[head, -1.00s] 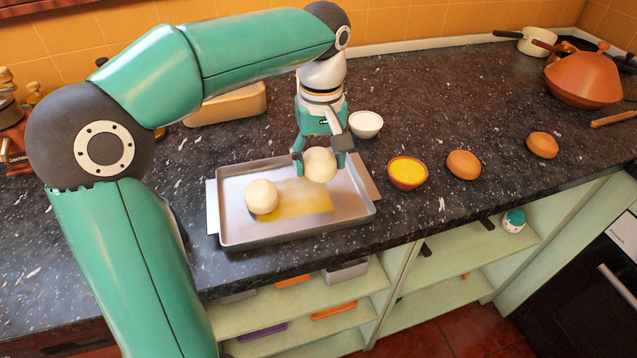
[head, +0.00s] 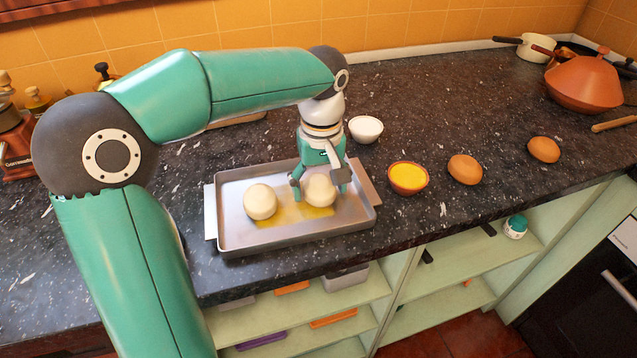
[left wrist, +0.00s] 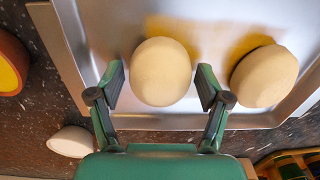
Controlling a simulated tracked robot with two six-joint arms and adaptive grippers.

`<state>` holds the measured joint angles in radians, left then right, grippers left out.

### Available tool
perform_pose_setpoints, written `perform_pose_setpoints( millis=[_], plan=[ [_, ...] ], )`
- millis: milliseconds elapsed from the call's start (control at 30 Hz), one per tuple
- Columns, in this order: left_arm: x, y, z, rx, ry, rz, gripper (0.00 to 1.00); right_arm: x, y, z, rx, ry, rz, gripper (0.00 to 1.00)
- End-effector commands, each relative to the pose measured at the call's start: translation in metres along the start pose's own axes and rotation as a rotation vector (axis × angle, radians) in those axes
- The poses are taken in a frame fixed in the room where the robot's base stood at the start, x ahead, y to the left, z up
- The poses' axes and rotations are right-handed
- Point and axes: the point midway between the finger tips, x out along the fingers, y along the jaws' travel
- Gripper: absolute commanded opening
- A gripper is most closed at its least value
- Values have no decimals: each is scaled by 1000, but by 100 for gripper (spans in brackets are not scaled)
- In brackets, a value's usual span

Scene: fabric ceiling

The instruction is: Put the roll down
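A pale dough roll (head: 319,192) sits in the right half of the metal tray (head: 232,238), on a yellow patch. A second pale roll (head: 260,203) is to its left in the tray. My left gripper (head: 320,183) points down over the right-hand roll, one finger on each side. In the left wrist view, the left gripper (left wrist: 160,88) is open, with gaps between both fingers and the roll (left wrist: 160,72). The second roll also shows there (left wrist: 264,76), apart from the fingers. My right gripper is not in view.
A bowl of yellow liquid (head: 408,176) and a small white bowl (head: 366,128) stand close to the tray's right side. Two brown rolls (head: 465,168) (head: 543,149) lie further right. A terracotta tagine (head: 585,85) is at the far right.

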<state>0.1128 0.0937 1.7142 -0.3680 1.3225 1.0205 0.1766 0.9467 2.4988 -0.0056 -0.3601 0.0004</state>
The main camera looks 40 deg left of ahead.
Motion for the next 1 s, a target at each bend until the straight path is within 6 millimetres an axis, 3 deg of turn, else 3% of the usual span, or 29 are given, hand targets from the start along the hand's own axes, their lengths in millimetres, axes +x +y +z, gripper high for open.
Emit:
perform_pose_setpoints(
  millis=[467, 667, 1000],
  plan=[
    [-6, 0, 0, -1, 1, 1, 90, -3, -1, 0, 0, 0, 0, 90],
    [-35, 0, 0, -1, 2, 4, 90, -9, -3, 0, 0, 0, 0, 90],
    [-101, 0, 0, 0, 1, 2, 90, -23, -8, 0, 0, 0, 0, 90]
  ],
)
